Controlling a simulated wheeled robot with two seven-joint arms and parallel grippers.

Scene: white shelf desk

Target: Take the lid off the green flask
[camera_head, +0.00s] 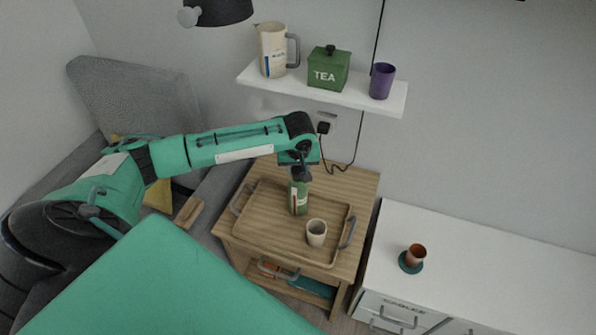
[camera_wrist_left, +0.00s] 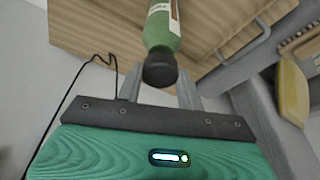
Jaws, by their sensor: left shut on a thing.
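The green flask (camera_head: 298,198) stands upright on the wooden tray (camera_head: 272,235), with a pale label on its side. My left gripper (camera_head: 300,172) reaches down over it from above. In the left wrist view the flask (camera_wrist_left: 161,32) shows with its dark lid (camera_wrist_left: 160,70) between the two grey fingers of my left gripper (camera_wrist_left: 160,88). The gripper is shut on the lid. The lid appears to be on the flask's neck, with no gap visible. My right gripper is not in view.
A beige cup (camera_head: 316,233) stands on the tray, right of the flask. A shelf (camera_head: 340,96) above holds a pitcher (camera_head: 272,50), a green tea box (camera_head: 328,68) and a purple cup (camera_head: 382,80). A brown cup (camera_head: 416,253) stands on the white cabinet (camera_head: 470,250).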

